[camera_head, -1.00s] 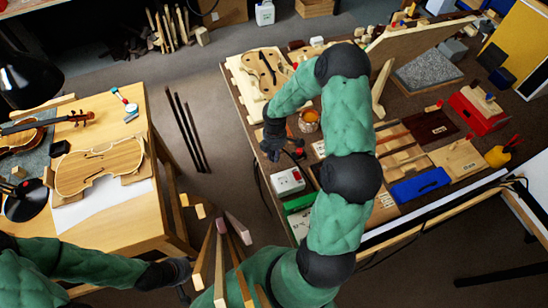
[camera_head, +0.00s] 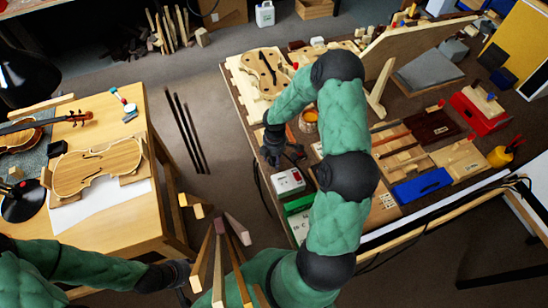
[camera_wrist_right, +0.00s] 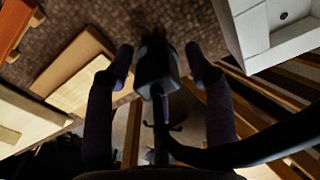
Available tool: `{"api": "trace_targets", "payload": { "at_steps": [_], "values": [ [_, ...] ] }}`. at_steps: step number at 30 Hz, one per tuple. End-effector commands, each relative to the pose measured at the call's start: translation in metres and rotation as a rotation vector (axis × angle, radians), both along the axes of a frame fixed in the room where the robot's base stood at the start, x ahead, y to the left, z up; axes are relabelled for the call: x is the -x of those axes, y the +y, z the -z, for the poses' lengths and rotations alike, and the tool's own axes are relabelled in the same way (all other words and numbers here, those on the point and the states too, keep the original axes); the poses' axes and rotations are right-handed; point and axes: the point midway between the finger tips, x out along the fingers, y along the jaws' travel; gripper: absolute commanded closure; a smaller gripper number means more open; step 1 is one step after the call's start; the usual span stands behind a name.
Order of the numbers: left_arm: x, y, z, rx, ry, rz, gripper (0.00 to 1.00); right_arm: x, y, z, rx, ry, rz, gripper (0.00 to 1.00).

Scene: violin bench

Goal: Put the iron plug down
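The iron plug (camera_wrist_right: 155,66) is a dark block on a black cable in the right wrist view. It is between the two fingertips of my right gripper (camera_wrist_right: 159,63), with a visible gap on each side. The gripper is open; whether the plug rests on the surface beneath is unclear. In the head view my right gripper (camera_head: 283,156) is at the bench's left edge, just above a white box with a red switch (camera_head: 288,181), and the plug cannot be made out there. My left gripper (camera_head: 178,277) is low beside the left table, its fingers unclear.
The right bench (camera_head: 245,98) carries a violin body (camera_head: 265,72), an amber pot (camera_head: 309,116), a blue case (camera_head: 420,186) and a red box (camera_head: 478,109). A white casing (camera_wrist_right: 250,28) is close right of the plug. Upright wooden strips (camera_head: 218,262) stand between the tables.

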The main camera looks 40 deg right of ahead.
Motion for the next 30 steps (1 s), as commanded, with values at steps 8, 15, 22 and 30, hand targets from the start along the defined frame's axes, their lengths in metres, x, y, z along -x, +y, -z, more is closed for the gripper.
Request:
{"api": "trace_targets", "payload": {
  "at_steps": [8,15,22,30],
  "values": [
    [0.000,0.000,-0.006,0.000,0.000,0.000,0.60,-0.001,0.000,-0.014,0.002,-0.002,0.000,0.46],
    [0.000,0.000,-0.021,0.000,0.000,0.000,0.60,-0.001,-0.001,-0.061,0.001,-0.004,0.000,0.46],
    [0.000,0.000,-0.030,0.000,0.000,0.000,0.60,-0.001,-0.001,-0.102,0.001,-0.003,0.000,0.46],
    [0.000,0.000,-0.034,0.000,0.000,0.000,0.60,-0.001,-0.002,-0.122,0.000,0.000,0.000,0.46]
  ]
}}
